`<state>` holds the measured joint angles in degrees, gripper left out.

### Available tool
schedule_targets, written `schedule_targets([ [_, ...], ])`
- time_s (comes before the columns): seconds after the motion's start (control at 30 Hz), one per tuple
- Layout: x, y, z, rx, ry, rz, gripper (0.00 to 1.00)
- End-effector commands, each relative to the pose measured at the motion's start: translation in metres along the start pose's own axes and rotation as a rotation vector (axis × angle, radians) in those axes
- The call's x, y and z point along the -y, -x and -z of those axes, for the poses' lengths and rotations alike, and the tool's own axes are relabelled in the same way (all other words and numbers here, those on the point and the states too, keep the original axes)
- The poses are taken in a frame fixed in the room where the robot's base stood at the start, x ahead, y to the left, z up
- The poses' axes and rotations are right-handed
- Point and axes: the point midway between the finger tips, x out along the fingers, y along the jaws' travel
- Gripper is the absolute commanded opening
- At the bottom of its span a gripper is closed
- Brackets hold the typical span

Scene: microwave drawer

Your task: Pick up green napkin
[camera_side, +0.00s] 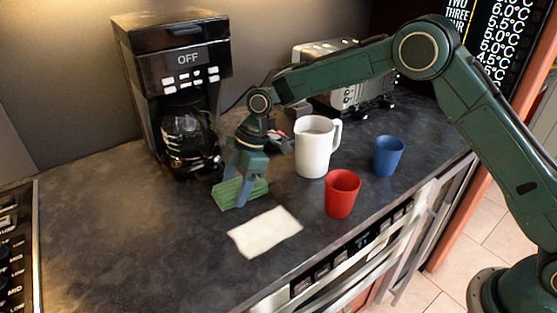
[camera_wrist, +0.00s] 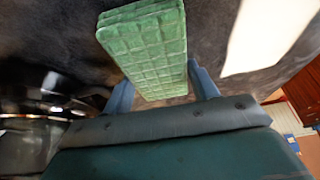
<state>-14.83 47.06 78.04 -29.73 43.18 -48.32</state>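The green napkin (camera_side: 232,194) is a thick, folded block with a grid pattern and seems to lie on the dark counter, left of the white cloth. My gripper (camera_side: 236,188) points down at it, one finger on its far side and one on its near side. In the wrist view the napkin (camera_wrist: 150,45) fills the space between the fingers of my gripper (camera_wrist: 160,80). Both fingertips appear right at its edges. Whether they press on it or only stand beside it is not clear.
A white cloth (camera_side: 264,232) lies close by. A red cup (camera_side: 342,195), white pitcher (camera_side: 312,148) and blue cup (camera_side: 388,156) stand to the right. A coffee maker (camera_side: 168,50) stands behind, with a toaster (camera_side: 345,98) at the back. The counter's left is clear.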

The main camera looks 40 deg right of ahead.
Motion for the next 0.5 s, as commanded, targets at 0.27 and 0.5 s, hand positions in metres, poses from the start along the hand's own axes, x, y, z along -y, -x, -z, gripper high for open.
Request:
schedule_targets([
  [0.27, 0.0, 0.0, 0.0, 0.0, -0.001, 0.0, 0.36],
  [0.5, -0.001, 0.01, 0.004, -0.001, 0.002, -0.001, 0.36],
])
